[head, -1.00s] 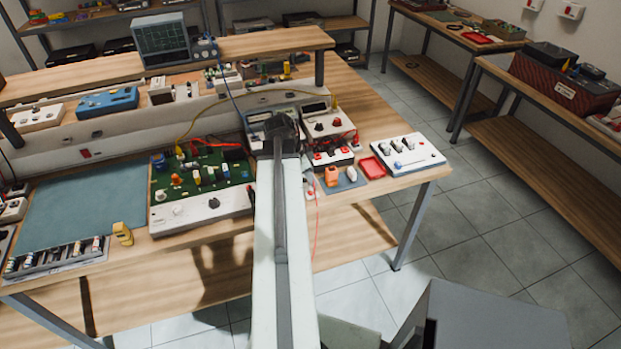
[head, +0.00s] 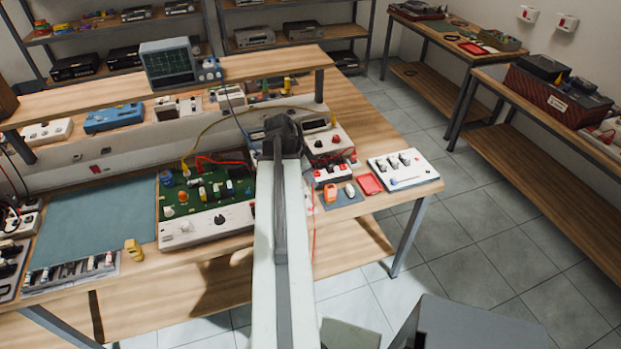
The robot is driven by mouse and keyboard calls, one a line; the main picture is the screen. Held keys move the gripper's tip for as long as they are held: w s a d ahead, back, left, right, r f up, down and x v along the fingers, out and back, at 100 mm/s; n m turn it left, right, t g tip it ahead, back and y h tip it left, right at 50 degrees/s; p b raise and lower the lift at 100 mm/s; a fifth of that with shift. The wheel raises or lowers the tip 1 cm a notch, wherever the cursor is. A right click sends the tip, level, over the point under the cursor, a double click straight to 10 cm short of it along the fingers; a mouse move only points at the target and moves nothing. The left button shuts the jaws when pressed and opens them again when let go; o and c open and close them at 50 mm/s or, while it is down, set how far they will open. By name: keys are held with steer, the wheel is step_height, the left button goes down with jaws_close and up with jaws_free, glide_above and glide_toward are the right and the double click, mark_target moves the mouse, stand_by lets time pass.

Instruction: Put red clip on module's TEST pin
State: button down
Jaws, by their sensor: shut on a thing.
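A green circuit board (head: 207,207) with several coloured parts and a white front panel with a knob stands on the bench, left of my arm. It looks like the module, but I cannot read a TEST label or pick out the pin. A red lead (head: 222,161) runs over the board's back edge toward my arm. Another thin red wire (head: 314,225) hangs down just right of my arm. I cannot make out the red clip. My arm reaches over the bench, and its dark far joint hides what lies behind it. My gripper's fingers are hidden there.
A yellow object (head: 133,249) stands by the teal mat (head: 95,222). An oscilloscope (head: 168,62) stands on the raised shelf. Floor is free at right.

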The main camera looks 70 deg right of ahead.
steer(key=shift+r+p, duration=2.3)
steer(key=shift+r, duration=0.2)
steer(key=shift+f, duration=0.1)
